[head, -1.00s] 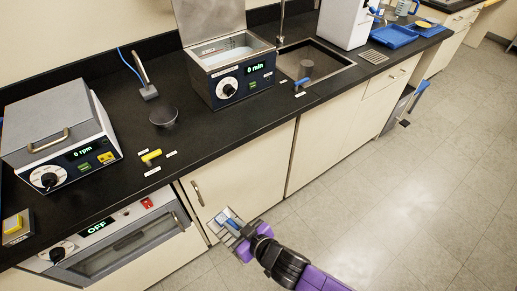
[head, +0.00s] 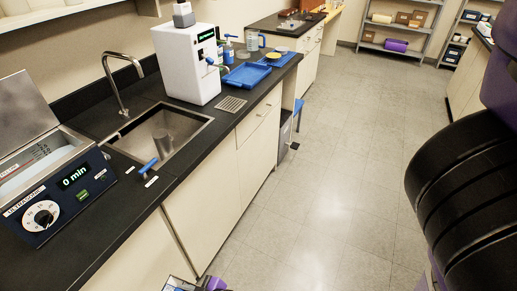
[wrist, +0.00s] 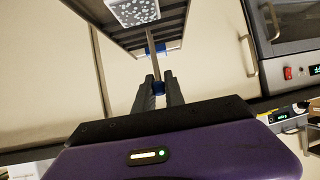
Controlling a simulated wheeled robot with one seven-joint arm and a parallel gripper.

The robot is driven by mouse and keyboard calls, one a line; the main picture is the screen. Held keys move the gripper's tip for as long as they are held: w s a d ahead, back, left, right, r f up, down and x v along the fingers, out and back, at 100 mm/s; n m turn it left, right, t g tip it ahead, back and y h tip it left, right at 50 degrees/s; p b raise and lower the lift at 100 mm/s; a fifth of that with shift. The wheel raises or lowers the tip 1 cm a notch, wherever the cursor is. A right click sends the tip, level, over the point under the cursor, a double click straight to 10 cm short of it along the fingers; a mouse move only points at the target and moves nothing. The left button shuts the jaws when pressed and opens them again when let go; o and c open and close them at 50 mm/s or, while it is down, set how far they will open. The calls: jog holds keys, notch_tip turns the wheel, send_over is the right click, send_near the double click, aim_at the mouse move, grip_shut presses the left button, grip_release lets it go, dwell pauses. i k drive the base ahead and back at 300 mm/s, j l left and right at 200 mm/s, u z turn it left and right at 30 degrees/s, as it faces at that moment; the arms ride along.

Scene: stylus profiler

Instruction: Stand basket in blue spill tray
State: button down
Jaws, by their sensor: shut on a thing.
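In the head view only a corner of the basket (head: 176,285) shows at the bottom edge, in front of the cabinet doors. The blue spill tray (head: 246,75) lies flat on the black counter, right of the white dispenser, far from my gripper. Its visible floor looks empty.
A white dispenser (head: 187,65) stands between the sink (head: 190,127) and the tray. A grey bin (head: 285,125) stands by the counter end. The floor to the right is clear.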

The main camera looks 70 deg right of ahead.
aim_at(248, 76)
jog(key=k+l+z, duration=0.1)
jog(key=l, duration=0.9)
jog(key=l+z, duration=0.15)
jog(key=l, duration=0.8)
